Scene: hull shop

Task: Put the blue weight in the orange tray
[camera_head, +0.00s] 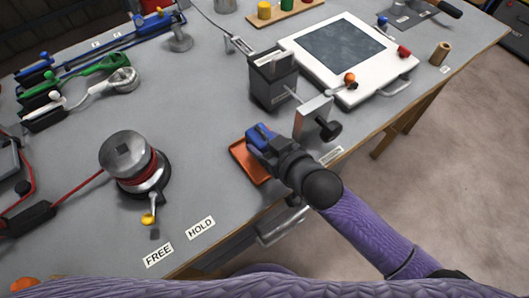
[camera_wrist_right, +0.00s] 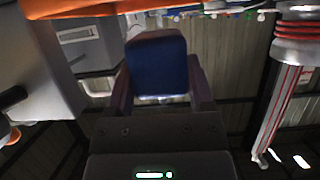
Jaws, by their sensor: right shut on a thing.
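The blue weight (camera_head: 259,132) is between the fingers of my right gripper (camera_head: 265,145), and the gripper is shut on it. The weight also shows in the right wrist view (camera_wrist_right: 160,70), with a finger on each side. The orange tray (camera_head: 243,163) lies on the bench near its front edge, partly hidden by the gripper and weight. The weight is over or in the tray; I cannot tell if it touches the bottom. An orange edge (camera_wrist_right: 85,8) shows at the top of the wrist view. My left gripper is not in view.
A dark grey box (camera_head: 272,82) and an upright metal plate with a black knob (camera_head: 313,118) stand close behind and right of the tray. A round winch-like drum (camera_head: 128,160) stands to the left. The bench between drum and tray is clear.

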